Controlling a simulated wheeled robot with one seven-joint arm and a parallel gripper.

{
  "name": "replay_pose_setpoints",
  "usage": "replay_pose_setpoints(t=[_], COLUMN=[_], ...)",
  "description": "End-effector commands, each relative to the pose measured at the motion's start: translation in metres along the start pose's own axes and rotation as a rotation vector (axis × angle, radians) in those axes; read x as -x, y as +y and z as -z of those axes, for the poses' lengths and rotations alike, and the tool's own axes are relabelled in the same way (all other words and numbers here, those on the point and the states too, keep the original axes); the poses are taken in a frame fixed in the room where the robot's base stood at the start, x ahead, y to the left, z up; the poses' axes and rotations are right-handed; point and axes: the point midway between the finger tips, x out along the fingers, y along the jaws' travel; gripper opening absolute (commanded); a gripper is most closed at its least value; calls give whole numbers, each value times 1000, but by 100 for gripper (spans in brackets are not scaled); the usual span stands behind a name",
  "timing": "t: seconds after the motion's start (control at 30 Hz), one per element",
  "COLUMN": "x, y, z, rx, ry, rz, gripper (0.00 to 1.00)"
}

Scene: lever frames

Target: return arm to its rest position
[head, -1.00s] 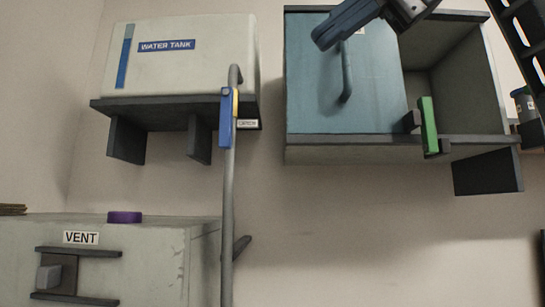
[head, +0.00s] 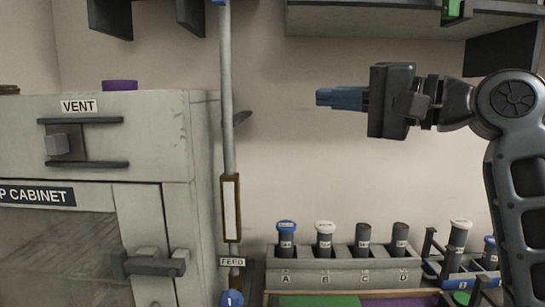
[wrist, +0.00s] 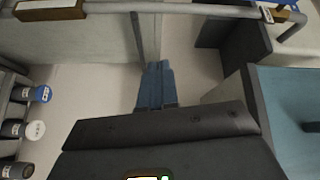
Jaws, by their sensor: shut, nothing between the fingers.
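My gripper (head: 322,97) is at the right of centre in the head view, with its blue fingers closed together and pointing left. It is empty and in free air in front of the bare wall. My dark arm comes in from the right edge. The fingers also show in the wrist view (wrist: 155,82), touching nothing that I can see.
A grey vertical pipe (head: 227,120) stands left of my gripper. The vent cabinet (head: 150,140) is farther left. A rack (head: 340,278) with several capped tubes is below, and a wall cabinet (head: 370,22) is above. A blue panel (wrist: 285,110) shows in the wrist view.

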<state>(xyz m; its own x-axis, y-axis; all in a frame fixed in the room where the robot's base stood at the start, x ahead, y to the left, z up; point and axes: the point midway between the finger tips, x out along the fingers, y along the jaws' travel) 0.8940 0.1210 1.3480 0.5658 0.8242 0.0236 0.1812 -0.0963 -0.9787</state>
Motion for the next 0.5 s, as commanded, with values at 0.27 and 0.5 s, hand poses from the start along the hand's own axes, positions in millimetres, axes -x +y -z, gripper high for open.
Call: replay_pose_setpoints(t=[0.27,0.5], x=[14,44], y=[117,209], z=[-14,-46], rx=[-11,28], ry=[212,392], rz=[12,-52], gripper=[0,0])
